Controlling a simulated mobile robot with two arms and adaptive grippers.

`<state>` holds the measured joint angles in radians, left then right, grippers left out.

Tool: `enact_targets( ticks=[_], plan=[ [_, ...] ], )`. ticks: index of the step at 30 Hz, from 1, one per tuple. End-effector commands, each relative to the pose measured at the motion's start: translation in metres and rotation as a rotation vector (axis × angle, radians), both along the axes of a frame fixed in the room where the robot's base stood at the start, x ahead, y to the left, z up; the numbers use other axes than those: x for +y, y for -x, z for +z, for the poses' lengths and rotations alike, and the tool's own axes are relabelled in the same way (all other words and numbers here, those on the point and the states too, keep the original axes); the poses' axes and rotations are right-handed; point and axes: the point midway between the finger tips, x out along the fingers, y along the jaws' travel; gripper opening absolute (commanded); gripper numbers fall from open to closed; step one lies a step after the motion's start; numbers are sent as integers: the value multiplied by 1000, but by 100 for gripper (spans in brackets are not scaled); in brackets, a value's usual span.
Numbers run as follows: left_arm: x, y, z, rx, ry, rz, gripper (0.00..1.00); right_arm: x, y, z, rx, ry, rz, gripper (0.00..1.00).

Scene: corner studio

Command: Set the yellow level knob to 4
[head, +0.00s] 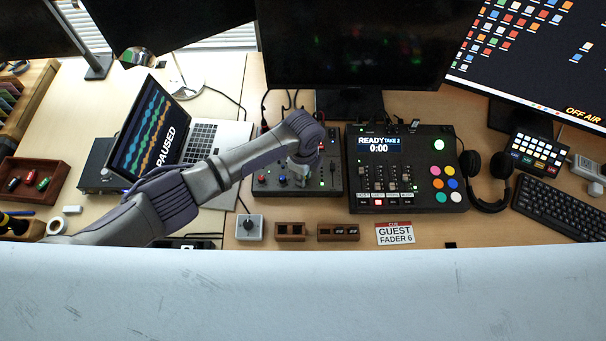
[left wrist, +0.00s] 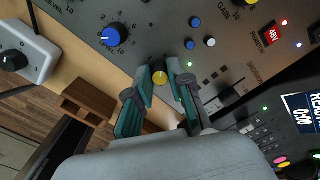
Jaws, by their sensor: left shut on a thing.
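The yellow level knob (left wrist: 160,77) is on the grey mixer panel (left wrist: 215,65), which also shows in the head view (head: 264,189). My left gripper (left wrist: 159,71) points at the panel with one finger on each side of the knob, shut on it. The knob's pointer and most of its scale are hidden by the fingers. In the head view my left gripper (head: 302,173) is over the mixer and hides the knob. My right gripper is in neither view.
A blue level knob (left wrist: 113,35) with a numbered scale is beside my left gripper. A red 48V button (left wrist: 269,34) is further right. A second console (head: 352,199) stands right of the mixer. A laptop (head: 207,137) stands left, under my arm.

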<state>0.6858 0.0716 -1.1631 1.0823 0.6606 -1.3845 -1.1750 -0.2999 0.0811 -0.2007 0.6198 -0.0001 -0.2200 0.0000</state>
Motion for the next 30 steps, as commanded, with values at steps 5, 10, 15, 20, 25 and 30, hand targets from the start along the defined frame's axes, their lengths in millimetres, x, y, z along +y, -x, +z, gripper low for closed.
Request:
enact_targets(
  ticks=[5, 10, 15, 20, 25, 30],
  plan=[
    [-2, 0, 0, -2, 3, -86, 0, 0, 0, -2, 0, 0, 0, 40],
    [-2, 0, 1, -1, 4, -134, 0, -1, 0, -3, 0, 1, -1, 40],
    [-2, 0, 1, -1, 4, -152, 0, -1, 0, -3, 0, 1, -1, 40],
    [-2, 0, 1, 0, 4, -155, 0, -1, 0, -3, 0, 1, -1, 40],
    [-2, 0, 1, 0, 4, -154, 0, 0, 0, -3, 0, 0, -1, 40],
    [-2, 0, 1, 0, 4, -153, 42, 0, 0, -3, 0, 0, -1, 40]
  ],
)
